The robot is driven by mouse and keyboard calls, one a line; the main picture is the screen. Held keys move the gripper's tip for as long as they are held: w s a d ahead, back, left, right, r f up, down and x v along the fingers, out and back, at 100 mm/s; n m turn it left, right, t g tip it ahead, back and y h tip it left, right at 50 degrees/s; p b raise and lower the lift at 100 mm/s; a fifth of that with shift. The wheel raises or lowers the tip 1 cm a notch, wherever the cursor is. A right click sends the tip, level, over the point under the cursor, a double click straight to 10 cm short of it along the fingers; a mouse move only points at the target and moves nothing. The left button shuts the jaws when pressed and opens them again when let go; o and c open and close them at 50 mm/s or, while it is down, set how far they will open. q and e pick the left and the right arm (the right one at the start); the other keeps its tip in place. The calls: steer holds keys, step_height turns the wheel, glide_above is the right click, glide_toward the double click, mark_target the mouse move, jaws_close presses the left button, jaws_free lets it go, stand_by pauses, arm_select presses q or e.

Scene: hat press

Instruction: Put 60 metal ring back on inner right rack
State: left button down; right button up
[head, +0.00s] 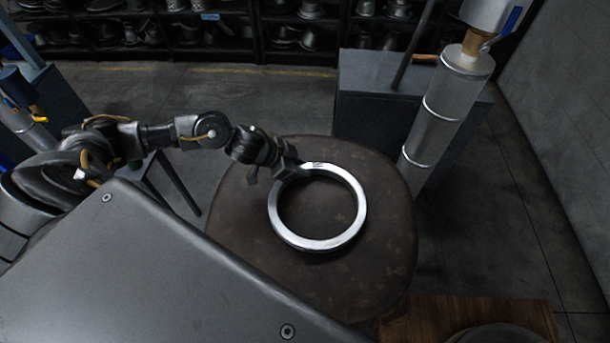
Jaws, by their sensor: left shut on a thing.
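A shiny metal ring (358,218) shows in the head view over a round brown table (395,265). My left gripper (302,169) is shut on the ring's upper left rim. I cannot tell whether the ring rests on the table or is held just above it. A small dark marking sits on the ring's rim near the gripper, too small to read. My right gripper is not in view. I cannot make out an inner right rack in this view.
Dark shelves (258,40) with hat forms line the back. A grey box-like machine (375,75) and a metal cylinder (437,115) stand behind the table to the right. A wooden surface (530,315) is at the lower right. A grey wall (560,110) bounds the right.

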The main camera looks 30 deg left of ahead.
arm_select(q)
step_height(320, 180, up, 2)
steer(key=shift+r+b, duration=0.25)
steer(key=shift+b, duration=0.2)
steer(key=v, duration=0.4)
steer(key=d+v, duration=0.1)
steer(key=v, duration=0.2)
steer(key=shift+s+d+r+b, duration=0.1)
steer(key=shift+s+r+b, duration=0.1)
steer(key=shift+r+b, duration=0.1)
steer(key=s+a+r+b, duration=0.3)
steer(key=s+a+r, duration=0.1)
steer(key=s, duration=0.4)
steer(key=shift+s+r+b, duration=0.2)
steer(key=shift+r+b, duration=0.05)
steer(key=shift+b, duration=0.05)
steer(key=shift+a, duration=0.1)
